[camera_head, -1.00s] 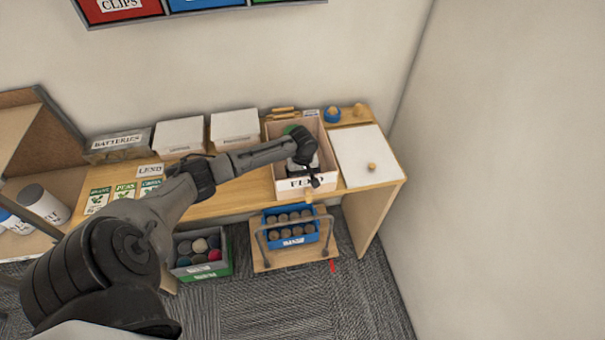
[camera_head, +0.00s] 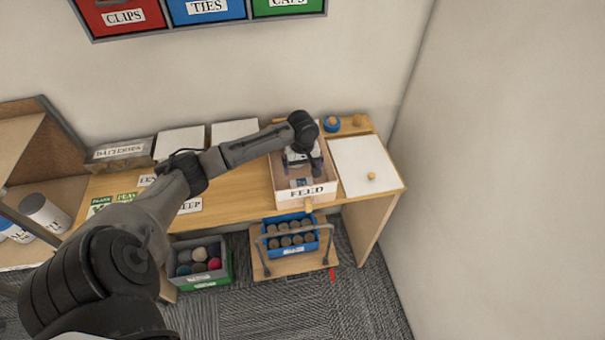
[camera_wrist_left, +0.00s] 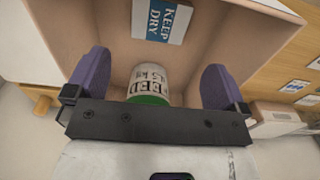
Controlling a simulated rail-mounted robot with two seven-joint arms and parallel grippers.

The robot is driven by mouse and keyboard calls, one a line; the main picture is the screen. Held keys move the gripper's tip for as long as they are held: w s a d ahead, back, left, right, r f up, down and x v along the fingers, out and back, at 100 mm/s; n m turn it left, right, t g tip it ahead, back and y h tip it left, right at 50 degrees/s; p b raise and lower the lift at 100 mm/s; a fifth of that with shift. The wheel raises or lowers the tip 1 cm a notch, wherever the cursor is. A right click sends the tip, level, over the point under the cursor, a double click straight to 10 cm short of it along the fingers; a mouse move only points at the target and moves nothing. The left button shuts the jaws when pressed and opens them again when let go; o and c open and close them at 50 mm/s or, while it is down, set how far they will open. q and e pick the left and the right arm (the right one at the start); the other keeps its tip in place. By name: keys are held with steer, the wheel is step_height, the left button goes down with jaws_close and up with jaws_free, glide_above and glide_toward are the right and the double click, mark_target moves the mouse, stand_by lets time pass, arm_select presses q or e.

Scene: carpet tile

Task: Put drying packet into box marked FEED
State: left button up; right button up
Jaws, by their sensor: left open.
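The drying packet, a flat blue-and-white piece reading KEEP DRY (camera_wrist_left: 163,20), lies inside the open tan box marked FEED (camera_head: 307,193). A small blue-and-white patch of it seems to show in the head view, below my gripper. My left gripper (camera_head: 300,168) points down into the box. In the left wrist view its two purple fingers (camera_wrist_left: 155,82) stand wide apart, with the packet beyond them and not touched. A white can with a green end (camera_wrist_left: 150,85) shows between the fingers, inside the box; its label is upside down. My right gripper is not in view.
A blue crate of round brown items (camera_head: 290,251) and a grey-green bin of balls (camera_head: 200,265) sit below the desk. Labelled cards lie on the desk (camera_head: 238,197) at left.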

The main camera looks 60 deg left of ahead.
arm_select(q)
steer(key=shift+r, duration=1.2)
